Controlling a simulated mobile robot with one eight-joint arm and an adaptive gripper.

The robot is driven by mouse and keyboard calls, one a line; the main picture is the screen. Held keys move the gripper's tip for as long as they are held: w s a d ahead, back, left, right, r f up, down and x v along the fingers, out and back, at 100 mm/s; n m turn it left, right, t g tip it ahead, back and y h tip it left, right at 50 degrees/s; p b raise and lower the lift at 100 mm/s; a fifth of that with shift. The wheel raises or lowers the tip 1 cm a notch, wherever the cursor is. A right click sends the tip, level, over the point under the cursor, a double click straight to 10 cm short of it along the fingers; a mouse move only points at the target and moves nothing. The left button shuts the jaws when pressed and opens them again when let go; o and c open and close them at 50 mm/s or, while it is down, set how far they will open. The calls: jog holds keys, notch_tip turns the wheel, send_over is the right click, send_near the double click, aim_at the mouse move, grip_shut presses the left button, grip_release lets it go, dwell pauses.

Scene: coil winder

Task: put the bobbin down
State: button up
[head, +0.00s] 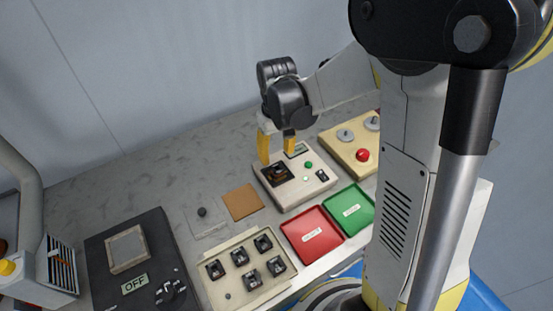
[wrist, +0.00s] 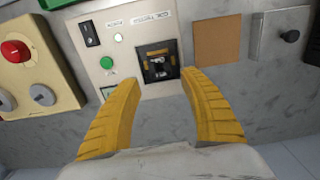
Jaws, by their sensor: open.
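A dark bobbin (wrist: 158,68) with some copper colour sits in the black square socket of a pale tester box (wrist: 105,65). In the head view the bobbin (head: 278,171) is on top of the same box (head: 297,196). My gripper (wrist: 162,95) is open, its two yellow fingers apart and with nothing between the tips. The fingertips point toward the socket side of the box, and the bobbin lies beyond them. In the head view my gripper (head: 276,150) is just above and behind the bobbin. The bobbin's underside is hidden in the socket.
A cream tray (head: 250,298) holds several dark bobbins. A red tray (head: 312,235) and a green tray (head: 350,210) stand in front of the box. A beige control panel (head: 340,142) with a red button is to its right. A brown pad (head: 243,202) lies left.

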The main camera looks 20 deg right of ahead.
jog(key=s+r+t+p, duration=0.1)
jog(key=s+r, duration=0.2)
jog(key=r, duration=0.4)
jog(key=s+r+t+p, duration=0.1)
jog(key=s+r+t, duration=0.15)
jog(key=r, duration=0.45)
jog(key=s+r+m+t, duration=0.2)
jog(key=s+t, duration=0.1)
jog(key=s, duration=0.6)
jog(key=shift+r+t, duration=0.35)
